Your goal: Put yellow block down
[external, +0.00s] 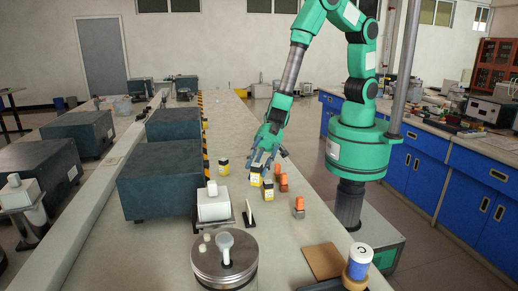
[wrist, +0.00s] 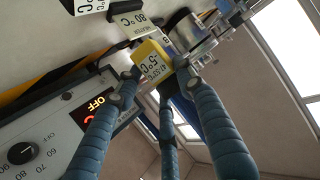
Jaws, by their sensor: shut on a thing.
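My gripper (external: 262,163) is over the long bench, its fingers pointing down. In the wrist view my gripper (wrist: 160,82) has three blue-grey fingers shut around a yellow block (wrist: 151,50) with a white label that reads like -5°C. I cannot tell whether the held block touches the bench.
Orange pieces (external: 282,184) stand close right of the gripper, another orange piece (external: 298,208) nearer. A white device (external: 213,206), a metal pot (external: 225,268) and a dark box (external: 160,180) stand left and in front. The wrist view shows a panel reading OFF (wrist: 95,102).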

